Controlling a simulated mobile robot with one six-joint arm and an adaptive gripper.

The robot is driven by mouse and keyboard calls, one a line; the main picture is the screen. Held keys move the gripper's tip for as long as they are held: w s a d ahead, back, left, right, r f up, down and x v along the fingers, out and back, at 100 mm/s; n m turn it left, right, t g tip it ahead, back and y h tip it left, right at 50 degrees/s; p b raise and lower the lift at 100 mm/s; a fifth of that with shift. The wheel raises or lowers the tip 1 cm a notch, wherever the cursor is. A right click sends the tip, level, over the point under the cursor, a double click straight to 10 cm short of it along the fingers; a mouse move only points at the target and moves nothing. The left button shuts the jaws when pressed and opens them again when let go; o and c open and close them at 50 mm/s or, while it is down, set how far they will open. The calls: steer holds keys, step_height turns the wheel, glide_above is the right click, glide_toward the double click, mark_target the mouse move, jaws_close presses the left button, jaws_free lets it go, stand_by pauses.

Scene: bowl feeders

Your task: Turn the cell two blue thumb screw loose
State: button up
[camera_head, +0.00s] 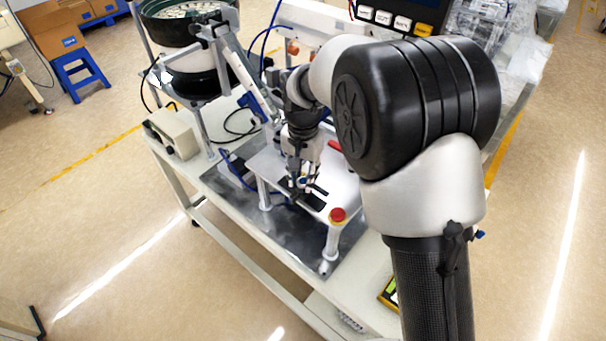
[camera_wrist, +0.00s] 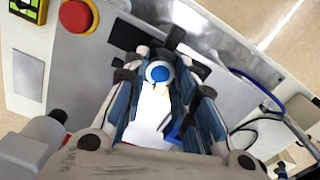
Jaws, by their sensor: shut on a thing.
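The blue thumb screw (camera_wrist: 158,73) shows in the wrist view as a round blue cap with a pale ring around it. My gripper (camera_wrist: 160,78) is shut on it, with one fingertip on each side. In the head view my gripper (camera_head: 303,183) points down at the pale fixture plate (camera_head: 345,190), near dark slots in it. The screw cannot be made out clearly there, as the fingers cover it. The screw's shaft is hidden below its cap.
A bowl feeder (camera_head: 178,35) stands behind left. A beige box (camera_head: 173,133) sits at the cart's left edge. Blue cables (camera_wrist: 262,80) run beside the plate.

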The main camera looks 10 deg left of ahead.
steer(key=shift+r+n, duration=0.1)
steer(key=shift+n, duration=0.3)
steer(key=n+p, duration=0.1)
steer(key=n, duration=0.1)
steer(key=shift+n+p, duration=0.3)
steer(key=shift+n, duration=0.1)
steer(key=n+p, duration=0.1)
steer(key=n, duration=0.3)
steer(key=shift+n, duration=0.3)
steer(key=n+p, duration=0.1)
steer(key=n, duration=0.3)
steer(key=shift+a, duration=0.1)
steer(key=shift+n+p, duration=0.35)
steer(key=shift+n, duration=1.35)
steer(key=o, duration=1.1)
steer(key=shift+c, duration=0.2)
